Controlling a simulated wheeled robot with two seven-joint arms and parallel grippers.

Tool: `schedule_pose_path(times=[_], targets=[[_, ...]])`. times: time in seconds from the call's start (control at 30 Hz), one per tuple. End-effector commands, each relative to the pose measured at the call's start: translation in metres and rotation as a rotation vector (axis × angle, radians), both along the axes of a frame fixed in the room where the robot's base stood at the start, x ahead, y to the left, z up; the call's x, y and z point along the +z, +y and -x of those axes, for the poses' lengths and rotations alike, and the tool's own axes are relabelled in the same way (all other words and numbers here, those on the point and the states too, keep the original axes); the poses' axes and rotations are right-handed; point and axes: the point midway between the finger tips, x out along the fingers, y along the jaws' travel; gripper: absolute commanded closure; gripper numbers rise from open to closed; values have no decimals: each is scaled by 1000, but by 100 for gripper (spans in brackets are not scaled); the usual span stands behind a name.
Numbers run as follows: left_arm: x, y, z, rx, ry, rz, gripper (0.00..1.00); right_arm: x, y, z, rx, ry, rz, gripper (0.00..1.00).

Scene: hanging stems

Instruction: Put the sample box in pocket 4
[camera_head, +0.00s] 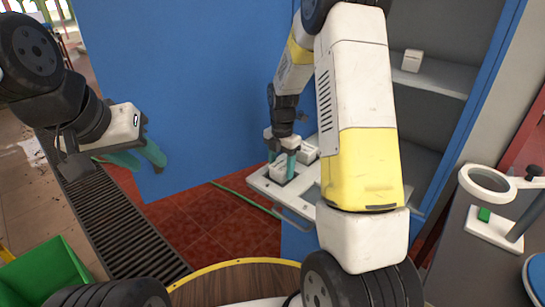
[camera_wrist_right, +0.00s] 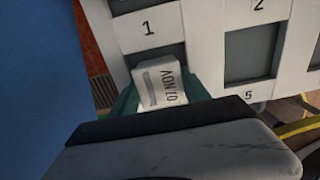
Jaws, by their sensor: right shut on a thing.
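The sample box (camera_wrist_right: 160,83) is small and white with printed text. My right gripper (camera_head: 282,168) is shut on it, with teal fingers on either side. The box is at the pocket just below the number 1 on the white numbered tray (camera_wrist_right: 206,32). I cannot tell whether it is above the pocket or inside it. That pocket's own label is hidden; the number 5 is under the neighbouring empty pocket. In the head view the tray (camera_head: 295,205) sits in front of the cabinet. My left gripper (camera_head: 137,158) is open and empty at the left.
Another white box (camera_head: 306,151) is on the tray behind my right gripper. A white box (camera_head: 412,60) stands on the cabinet shelf. The blue door (camera_head: 190,80) stands between my arms. A magnifier stand (camera_head: 495,228) is at the right, a green bin (camera_head: 42,272) at lower left.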

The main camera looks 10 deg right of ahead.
Motion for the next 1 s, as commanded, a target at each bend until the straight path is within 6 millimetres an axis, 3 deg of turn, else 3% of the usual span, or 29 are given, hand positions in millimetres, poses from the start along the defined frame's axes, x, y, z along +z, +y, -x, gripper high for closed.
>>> schedule_pose_path(times=[0.07, 0.1, 0.2, 0.4, 0.53, 1.0], targets=[[0, 0, 0, 0, 0, 0, 64, -3, 0, 0, 0, 1, 0, 89], [0, 0, 0, 0, 0, 0, 64, -3, 0, 0, 0, 1, 1, 42], [0, 0, 0, 0, 0, 0, 64, -3, 0, 0, 0, 1, 1, 24], [0, 0, 0, 0, 0, 0, 64, -1, 0, 0, 0, 0, 0, 24], [0, 0, 0, 0, 0, 0, 64, 10, 0, -1, 0, -2, 0, 24], [0, 0, 0, 0, 0, 0, 64, 102, 0, -1, -1, -3, -1, 24]])
